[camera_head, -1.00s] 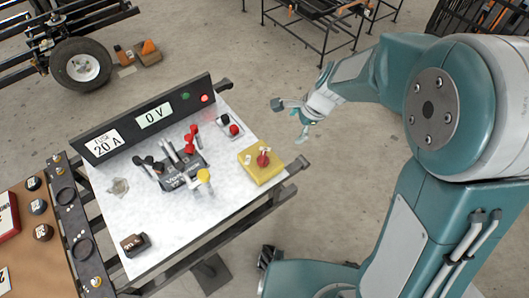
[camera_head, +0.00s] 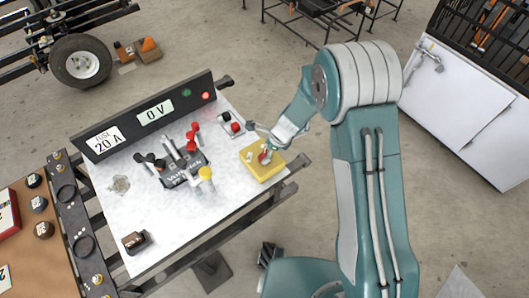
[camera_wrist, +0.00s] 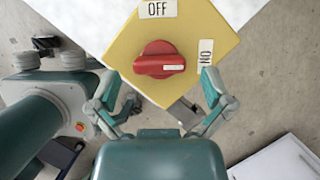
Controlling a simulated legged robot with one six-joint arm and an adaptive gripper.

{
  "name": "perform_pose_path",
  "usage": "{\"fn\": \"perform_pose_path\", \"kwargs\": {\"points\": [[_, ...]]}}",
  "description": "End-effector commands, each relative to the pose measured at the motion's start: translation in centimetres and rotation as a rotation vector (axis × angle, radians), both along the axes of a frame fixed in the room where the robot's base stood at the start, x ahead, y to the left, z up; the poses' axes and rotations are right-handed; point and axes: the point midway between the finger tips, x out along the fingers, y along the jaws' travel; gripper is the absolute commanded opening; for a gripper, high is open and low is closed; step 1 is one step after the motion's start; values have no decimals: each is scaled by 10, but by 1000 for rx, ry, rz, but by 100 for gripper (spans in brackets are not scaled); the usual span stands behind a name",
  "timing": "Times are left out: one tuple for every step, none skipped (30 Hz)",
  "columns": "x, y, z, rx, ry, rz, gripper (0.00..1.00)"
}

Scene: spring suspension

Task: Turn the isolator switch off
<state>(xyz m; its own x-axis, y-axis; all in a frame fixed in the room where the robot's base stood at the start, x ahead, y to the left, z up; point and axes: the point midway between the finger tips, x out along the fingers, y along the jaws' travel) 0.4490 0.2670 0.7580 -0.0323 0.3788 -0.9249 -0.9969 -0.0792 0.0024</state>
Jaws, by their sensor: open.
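The isolator switch is a yellow box (camera_head: 254,168) at the right edge of the white bench top; it also shows in the wrist view (camera_wrist: 205,28). Its red rotary knob (camera_wrist: 160,60) lies crosswise in the wrist view, with a white mark at its right end, pointing toward the side of the ON label (camera_wrist: 206,52). The OFF label (camera_wrist: 158,9) is above the knob. My gripper (camera_wrist: 160,100) is open, its two fingers spread below and to either side of the knob, apart from it. In the head view my gripper (camera_head: 266,150) partly hides the knob.
The bench top (camera_head: 150,240) carries a black device (camera_head: 184,168) with red, black and yellow-ended parts, a small box with red and black buttons (camera_head: 231,125), and a dark block (camera_head: 135,241). A black panel (camera_head: 150,115) reading 0 V and FUSE 20 A stands along the back edge.

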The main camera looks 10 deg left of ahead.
Motion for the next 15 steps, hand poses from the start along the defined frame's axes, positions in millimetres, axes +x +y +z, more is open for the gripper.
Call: {"fn": "perform_pose_path", "kwargs": {"points": [[0,2,-6,0,2,0,100],[0,3,-8,1,1,-1,100],[0,4,-11,1,0,0,100],[0,4,-13,1,-1,0,100],[0,5,-14,1,-1,0,100],[0,5,-15,1,0,-1,100],[0,5,-15,1,-1,-2,100],[0,5,-16,1,-1,-2,100],[0,5,-16,1,-1,-2,100],[0,6,-16,1,-1,-2,100],[0,6,-16,1,-1,-2,100],[0,6,-16,1,-1,-2,100],[0,6,-16,1,-1,-2,100],[0,6,-16,1,-2,-1,96],[0,6,-16,1,-2,-1,78]]}}
